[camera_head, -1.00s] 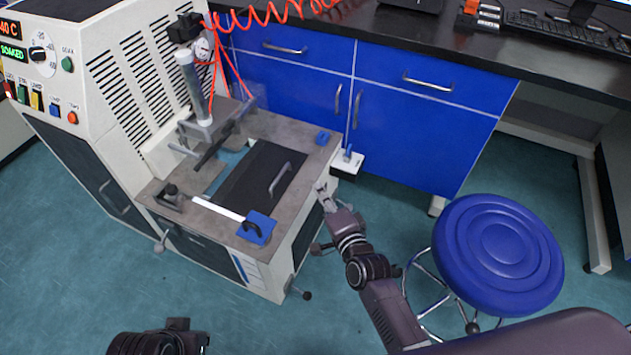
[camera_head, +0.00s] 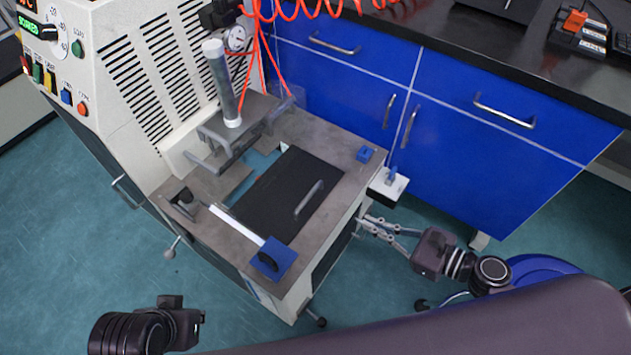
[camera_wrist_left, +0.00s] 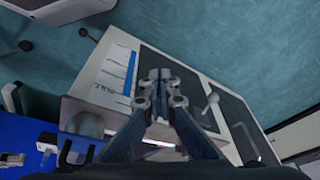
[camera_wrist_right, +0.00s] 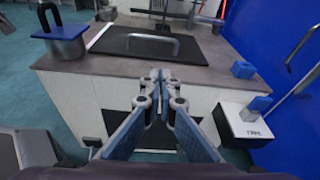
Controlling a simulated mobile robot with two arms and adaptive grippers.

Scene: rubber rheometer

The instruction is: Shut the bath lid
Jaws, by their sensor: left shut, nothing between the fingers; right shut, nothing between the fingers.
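The bath lid (camera_head: 275,205) is a flat black panel with a grey bar handle (camera_head: 308,199), lying on the grey top of the machine. A narrow teal strip of the bath opening (camera_head: 262,163) shows along its far left side. The lid also shows in the right wrist view (camera_wrist_right: 190,57). My right gripper (camera_head: 362,225) is shut and empty, beside the machine's right side, below the top and apart from the lid; its fingertips show in the right wrist view (camera_wrist_right: 160,75). My left gripper (camera_wrist_left: 159,76) is shut and empty, away from the lid; its fingers are unclear in the head view.
A press column (camera_head: 224,85) rises behind the lid. A small white shelf (camera_head: 388,184) juts out at right, near my right gripper. Blue cabinets (camera_head: 460,110) stand behind.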

